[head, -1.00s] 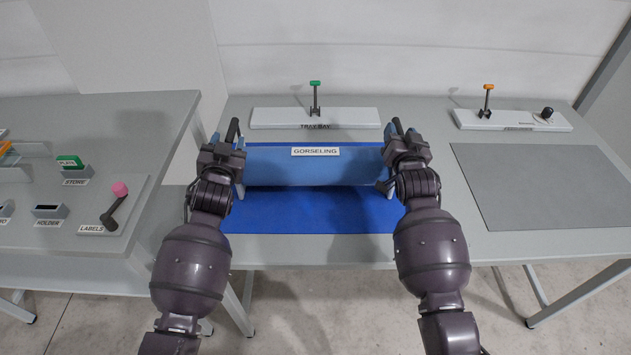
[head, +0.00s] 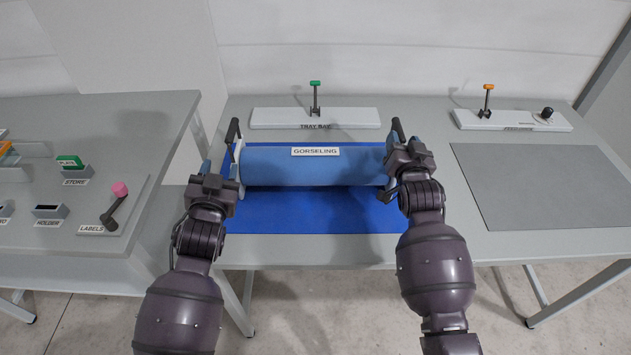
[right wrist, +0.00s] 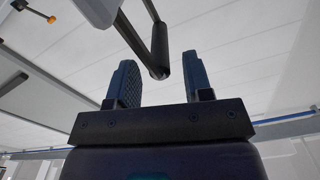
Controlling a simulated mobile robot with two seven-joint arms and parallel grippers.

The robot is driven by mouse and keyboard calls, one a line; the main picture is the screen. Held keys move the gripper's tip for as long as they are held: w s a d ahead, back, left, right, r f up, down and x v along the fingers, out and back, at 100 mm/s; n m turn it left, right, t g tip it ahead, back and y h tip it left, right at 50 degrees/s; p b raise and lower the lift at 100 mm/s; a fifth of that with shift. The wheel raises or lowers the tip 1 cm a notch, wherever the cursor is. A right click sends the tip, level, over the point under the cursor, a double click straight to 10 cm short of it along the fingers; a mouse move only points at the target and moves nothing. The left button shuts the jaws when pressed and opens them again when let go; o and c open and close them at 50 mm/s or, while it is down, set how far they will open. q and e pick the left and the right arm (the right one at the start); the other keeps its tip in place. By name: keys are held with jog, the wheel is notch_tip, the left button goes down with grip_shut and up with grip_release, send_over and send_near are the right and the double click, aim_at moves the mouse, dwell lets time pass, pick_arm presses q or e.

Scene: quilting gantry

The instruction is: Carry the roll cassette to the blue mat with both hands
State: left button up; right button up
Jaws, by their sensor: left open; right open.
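The roll cassette (head: 315,168) is a blue roll labelled GORSELING, with an end plate and a dark upright handle at each end. It rests on the back part of the blue mat (head: 310,215). My left gripper (head: 210,172) is open, in front of and to the left of the cassette's left handle (head: 233,131), apart from it. My right gripper (head: 391,150) is open at the cassette's right end, close to the right handle (head: 397,128). In the right wrist view that dark handle (right wrist: 160,50) shows beyond and between the open fingers (right wrist: 160,85), not gripped.
Behind the mat stands a white TRAY BAY base (head: 345,118) with a green-topped lever. A grey mat (head: 545,185) lies clear at the right, below a panel with an orange lever (head: 488,88). The left table (head: 120,150) holds the STORE, HOLDER and LABELS fixtures.

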jog(key=s, duration=0.9)
jog(key=shift+n, duration=0.3)
